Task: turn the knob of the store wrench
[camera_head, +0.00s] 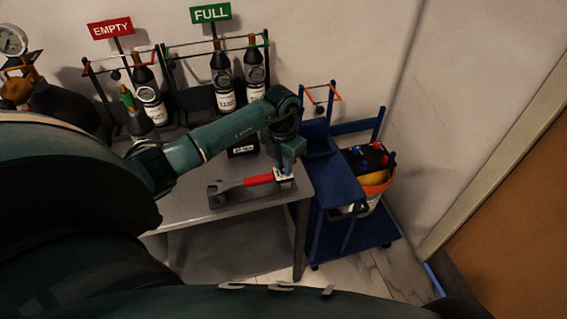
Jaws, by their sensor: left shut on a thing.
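The store wrench (258,180) has a grey head at the left and a red handle. It lies level on a dark grey rest (225,200) near the right front of the grey table. My left gripper (285,173) comes down from above at the right end of the red handle. It is shut on the wrench's knob there. The fingers hide most of the knob, so its turn angle cannot be read. My right gripper is not in view.
Several dark bottles stand in racks under the EMPTY sign (111,28) and FULL sign (211,12) at the back. A blue cart (335,180) with a bucket stands right of the table (185,207). The table's front left is clear.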

